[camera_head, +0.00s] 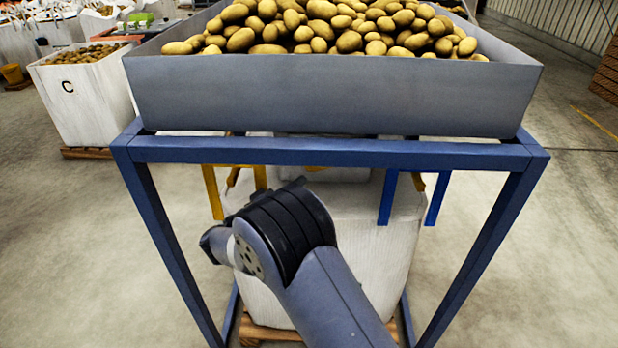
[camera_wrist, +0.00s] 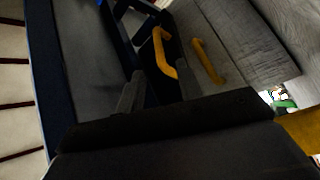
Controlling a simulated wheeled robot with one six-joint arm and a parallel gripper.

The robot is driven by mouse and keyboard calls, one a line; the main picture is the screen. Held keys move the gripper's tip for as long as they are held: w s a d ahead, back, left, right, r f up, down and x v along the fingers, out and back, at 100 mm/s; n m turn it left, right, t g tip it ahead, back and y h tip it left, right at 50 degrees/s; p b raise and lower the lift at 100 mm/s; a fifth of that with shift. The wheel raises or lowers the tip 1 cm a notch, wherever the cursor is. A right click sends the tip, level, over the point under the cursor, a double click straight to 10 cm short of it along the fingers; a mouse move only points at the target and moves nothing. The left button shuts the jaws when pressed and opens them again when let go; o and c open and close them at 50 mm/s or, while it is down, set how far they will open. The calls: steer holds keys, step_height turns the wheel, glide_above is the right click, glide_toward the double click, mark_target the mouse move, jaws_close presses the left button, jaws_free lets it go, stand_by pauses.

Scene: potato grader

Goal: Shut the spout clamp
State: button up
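In the wrist view two bent yellow bars show ahead of my gripper (camera_wrist: 160,80), the nearer bar (camera_wrist: 163,52) and the farther bar (camera_wrist: 207,61). I cannot tell for certain whether they belong to the spout clamp. My gripper's two grey fingers stand apart, with the near yellow bar's lower end seen between them. No contact is clear. In the head view my gripper is hidden behind my arm. Yellow pieces (camera_head: 212,191) hang under the hopper (camera_head: 330,97), left of centre. The spout itself is not clearly seen.
The hopper is full of potatoes (camera_head: 330,27) and stands on a blue frame (camera_head: 330,152). A large white bag (camera_head: 385,245) stands on a pallet (camera_head: 262,333) beneath it. Blue pieces (camera_head: 388,198) hang at right. Floor at right is clear.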

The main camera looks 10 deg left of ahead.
steer(key=shift+s+a+f, duration=0.15)
steer(key=shift+s+a, duration=0.3)
